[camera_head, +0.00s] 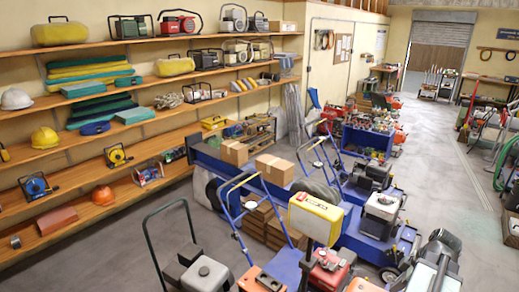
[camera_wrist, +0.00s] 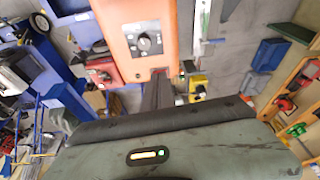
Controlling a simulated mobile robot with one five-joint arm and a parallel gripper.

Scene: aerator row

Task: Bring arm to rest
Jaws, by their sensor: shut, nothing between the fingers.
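My gripper (camera_wrist: 160,78) shows in the wrist view. Its dark fingers lie together and point away from the camera, with nothing between them. Its grey-green housing with a small lit indicator fills the bottom of that view. An orange machine (camera_wrist: 139,32) with a black dial stands just beyond the fingertips in the picture; I cannot tell whether they touch. I cannot make out my gripper in the head view.
Wheeled machines with tall handles crowd the head view's front, among them a yellow-topped unit (camera_head: 316,217) and a grey-topped one (camera_head: 207,273). Loaded shelves (camera_head: 75,112) line the left wall. Cardboard boxes (camera_head: 234,153) sit behind. The aisle floor (camera_head: 440,165) at right is clear.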

